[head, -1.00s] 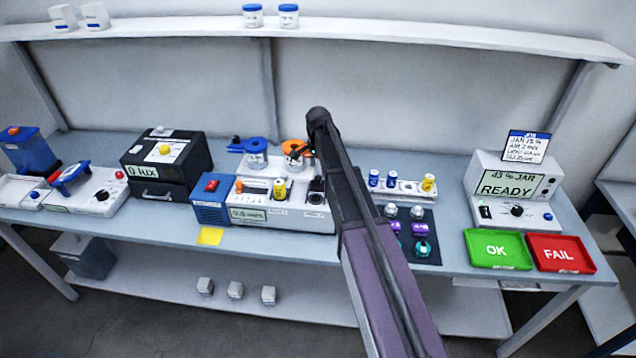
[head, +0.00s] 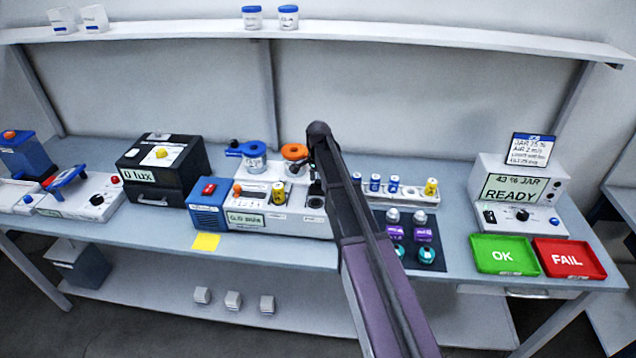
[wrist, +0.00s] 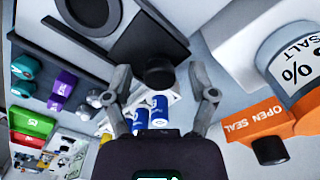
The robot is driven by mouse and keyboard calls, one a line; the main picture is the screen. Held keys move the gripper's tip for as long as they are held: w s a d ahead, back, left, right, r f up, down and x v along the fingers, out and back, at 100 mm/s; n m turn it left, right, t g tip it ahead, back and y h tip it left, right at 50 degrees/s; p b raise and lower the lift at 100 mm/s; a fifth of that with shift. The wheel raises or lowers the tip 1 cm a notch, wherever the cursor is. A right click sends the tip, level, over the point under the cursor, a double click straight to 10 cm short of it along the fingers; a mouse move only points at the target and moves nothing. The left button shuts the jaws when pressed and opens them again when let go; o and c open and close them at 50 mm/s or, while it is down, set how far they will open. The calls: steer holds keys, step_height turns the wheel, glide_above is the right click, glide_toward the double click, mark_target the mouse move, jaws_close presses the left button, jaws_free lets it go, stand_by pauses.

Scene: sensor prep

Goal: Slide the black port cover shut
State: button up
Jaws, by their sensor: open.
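My gripper (wrist: 160,84) is open, with one finger on each side of the knob. I cannot tell whether either finger touches it. In the head view, my arm hides most of the gripper, and a small dark part (head: 315,188) shows at the right end of the white instrument (head: 290,228).
A jar with an orange open collar (wrist: 262,122) is close to my right finger in the wrist view. The green OK tray (head: 504,254) is farther right.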

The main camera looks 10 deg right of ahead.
mark_target(316, 193)
jaws_close()
steer(key=shift+s+a, duration=0.3)
steer(key=shift+s, duration=0.65)
steer(key=shift+s+a, duration=0.3)
steer(key=shift+s, duration=0.7)
steer(key=shift+s+a, duration=0.3)
steer(key=shift+s, duration=0.65)
jaws_free()
steer(key=shift+r, duration=0.1)
